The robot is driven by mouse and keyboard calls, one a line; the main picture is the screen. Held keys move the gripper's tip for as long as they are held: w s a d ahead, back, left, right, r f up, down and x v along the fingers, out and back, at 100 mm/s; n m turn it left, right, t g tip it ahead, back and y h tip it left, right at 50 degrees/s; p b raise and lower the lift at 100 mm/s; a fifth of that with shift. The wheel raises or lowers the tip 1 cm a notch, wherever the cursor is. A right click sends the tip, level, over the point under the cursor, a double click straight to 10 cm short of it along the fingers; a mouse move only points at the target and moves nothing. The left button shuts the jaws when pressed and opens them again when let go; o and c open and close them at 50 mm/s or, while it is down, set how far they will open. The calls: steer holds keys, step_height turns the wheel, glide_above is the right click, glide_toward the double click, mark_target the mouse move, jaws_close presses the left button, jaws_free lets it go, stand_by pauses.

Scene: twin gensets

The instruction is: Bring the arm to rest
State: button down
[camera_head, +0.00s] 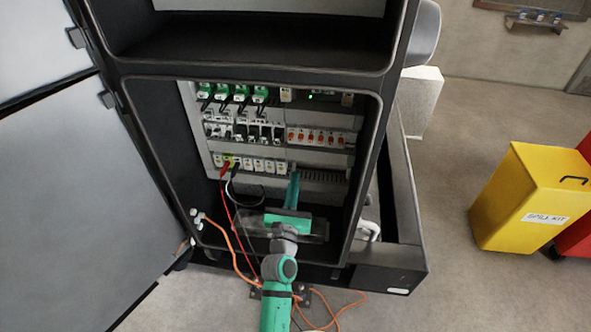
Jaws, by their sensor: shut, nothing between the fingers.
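My arm reaches up from the bottom middle of the head view into an open dark cabinet (368,215). My gripper (293,178) is teal, and its fingers are together with nothing visible between them. The fingers point up at the lower part of the panel, just right of the lowest row of white modules (262,165). I cannot tell whether the fingertips touch the panel. A red plug (225,171) and a black plug (235,168) with leads sit at the left of that row.
The cabinet door (95,190) stands open at left. Red and orange cables hang past the cabinet's lower left edge, and an orange cable (335,312) lies on the floor near my arm. A yellow spill kit bin (520,205) stands at right, with clear floor before it.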

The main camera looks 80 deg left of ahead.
steer(key=shift+v, duration=1.15)
steer(key=shift+w, duration=0.1)
steer(key=w+d+f+m+t+h, duration=0.2)
steer(key=w+d+f+m+h, duration=0.15)
steer(key=d+m, duration=0.5)
steer(key=w+d+f+m+t+h, duration=0.2)
steer(key=w+d+f+m+t, duration=0.15)
steer(key=d+m, duration=0.5)
steer(key=w+d+f+m+t+h, duration=0.25)
steer(key=w+d+m, duration=0.3)
steer(key=d, duration=0.55)
steer(key=s+d+m+h, duration=0.3)
steer(key=d+m+h, duration=0.1)
steer(key=d+m, duration=0.5)
steer(key=s+d+r+m+h, duration=0.1)
steer(key=s+d+m+h, duration=0.2)
steer(key=d+m, duration=0.6)
steer(key=s+d+m+h, duration=0.4)
steer(key=d+m, duration=0.5)
steer(key=d, duration=0.3)
steer(key=shift+s+d+r+m+h, duration=0.15)
steer(key=shift+s+r+m+h, duration=0.1)
steer(key=shift+r+m+h, duration=0.1)
